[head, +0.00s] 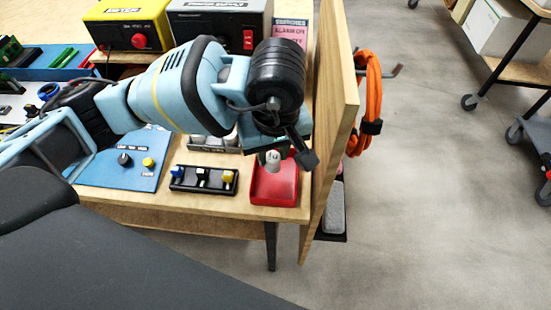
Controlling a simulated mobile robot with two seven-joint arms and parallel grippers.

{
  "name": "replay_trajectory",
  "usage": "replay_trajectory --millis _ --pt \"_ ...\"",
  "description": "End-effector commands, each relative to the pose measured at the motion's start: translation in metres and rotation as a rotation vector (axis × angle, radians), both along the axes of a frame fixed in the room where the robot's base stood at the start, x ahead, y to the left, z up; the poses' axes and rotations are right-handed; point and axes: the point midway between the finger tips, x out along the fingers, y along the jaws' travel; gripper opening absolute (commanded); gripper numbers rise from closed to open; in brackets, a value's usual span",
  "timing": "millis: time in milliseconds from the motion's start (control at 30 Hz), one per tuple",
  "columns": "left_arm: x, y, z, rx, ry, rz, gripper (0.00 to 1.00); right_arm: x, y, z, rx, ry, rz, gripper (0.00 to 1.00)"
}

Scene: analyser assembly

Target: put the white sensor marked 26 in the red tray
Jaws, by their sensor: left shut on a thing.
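A white sensor (273,158) shows just below the fingers of my left gripper (284,159). The gripper is shut on it. A dark mark shows on the sensor, too small to read for certain. The red tray (275,193) lies at the right front of the table, directly below the gripper in the picture. The sensor overlaps the tray's back part; I cannot tell whether it touches the tray floor. The gripper and wrist hide the tray's back edge. My right gripper is not in view.
A black rack (203,188) with several small capped parts stands left of the tray. A blue panel (122,170) lies farther left. A wooden upright board (333,130) rises close to the tray's right, with an orange cable coil (368,105) beyond. Yellow (125,25) and grey boxes stand behind.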

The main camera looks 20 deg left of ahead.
Motion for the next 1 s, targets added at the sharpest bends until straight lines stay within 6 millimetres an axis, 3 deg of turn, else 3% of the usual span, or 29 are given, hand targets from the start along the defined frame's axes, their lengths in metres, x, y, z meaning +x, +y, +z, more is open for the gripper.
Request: replay_trajectory --millis 67,333,1000 --pt "0.005 -0.004 0.000 0.000 -0.001 0.000 0.04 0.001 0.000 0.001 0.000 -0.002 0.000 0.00" --pt "0.005 -0.004 -0.034 0.002 0.001 -0.001 0.04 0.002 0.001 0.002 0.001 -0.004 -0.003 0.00" --pt "0.005 -0.004 -0.047 0.001 -0.001 -0.001 0.04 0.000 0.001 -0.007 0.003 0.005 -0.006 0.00"
